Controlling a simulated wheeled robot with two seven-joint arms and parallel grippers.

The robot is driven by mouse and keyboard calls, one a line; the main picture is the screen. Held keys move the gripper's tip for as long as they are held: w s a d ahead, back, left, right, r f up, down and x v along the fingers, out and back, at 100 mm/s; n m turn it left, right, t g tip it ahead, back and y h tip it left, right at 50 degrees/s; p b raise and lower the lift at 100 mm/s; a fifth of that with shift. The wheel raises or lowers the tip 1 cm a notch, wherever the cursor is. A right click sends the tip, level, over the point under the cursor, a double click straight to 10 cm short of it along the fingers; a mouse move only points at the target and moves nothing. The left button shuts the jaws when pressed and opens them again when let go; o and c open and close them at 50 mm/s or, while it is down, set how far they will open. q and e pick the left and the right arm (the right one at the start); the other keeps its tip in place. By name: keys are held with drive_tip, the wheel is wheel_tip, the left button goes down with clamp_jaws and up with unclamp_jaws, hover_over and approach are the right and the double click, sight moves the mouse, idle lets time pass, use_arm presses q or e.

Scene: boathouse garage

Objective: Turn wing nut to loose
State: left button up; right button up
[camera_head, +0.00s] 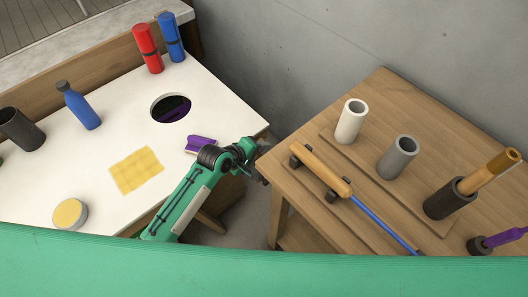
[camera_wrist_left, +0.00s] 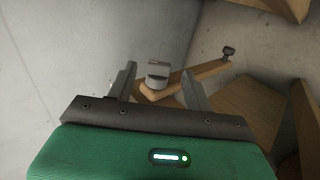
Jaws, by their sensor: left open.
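My left gripper (camera_head: 263,172) reaches in from the left, over the gap between the white table and the wooden table, close to that table's near left corner. In the left wrist view the left gripper (camera_wrist_left: 158,82) is open, with its two grey fingers apart. A small grey rounded knob (camera_wrist_left: 158,70) appears between the fingertips, above a wooden strip (camera_wrist_left: 192,76). It may be the wing nut, but its shape is too small to be sure, and I cannot tell whether the fingers touch it. I cannot make out a wing nut in the head view. My right gripper is not in view.
The wooden table (camera_head: 385,95) carries a white tube (camera_head: 349,122), a grey tube (camera_head: 397,157), a dark holder (camera_head: 447,200) and a wooden-handled tool (camera_head: 320,168). The white table (camera_head: 215,105) has a round hole (camera_head: 171,108), a purple object (camera_head: 200,144) and a yellow cloth (camera_head: 137,170).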

sight(264, 150)
use_arm(q)
drive_tip(key=shift+x, duration=1.4)
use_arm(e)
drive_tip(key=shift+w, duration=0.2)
use_arm(q)
drive_tip(key=c, duration=1)
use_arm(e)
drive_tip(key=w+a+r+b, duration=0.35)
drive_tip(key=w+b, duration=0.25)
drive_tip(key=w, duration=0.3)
use_arm(q)
drive_tip(key=shift+o, duration=0.2)
drive_tip(key=t+h+b, duration=0.2)
drive_tip(key=f+t+h+b, duration=0.1)
drive_tip(key=t+h+b, duration=0.1)
drive_tip(key=shift+s+a, duration=0.1)
drive_tip(key=shift+s, duration=0.1)
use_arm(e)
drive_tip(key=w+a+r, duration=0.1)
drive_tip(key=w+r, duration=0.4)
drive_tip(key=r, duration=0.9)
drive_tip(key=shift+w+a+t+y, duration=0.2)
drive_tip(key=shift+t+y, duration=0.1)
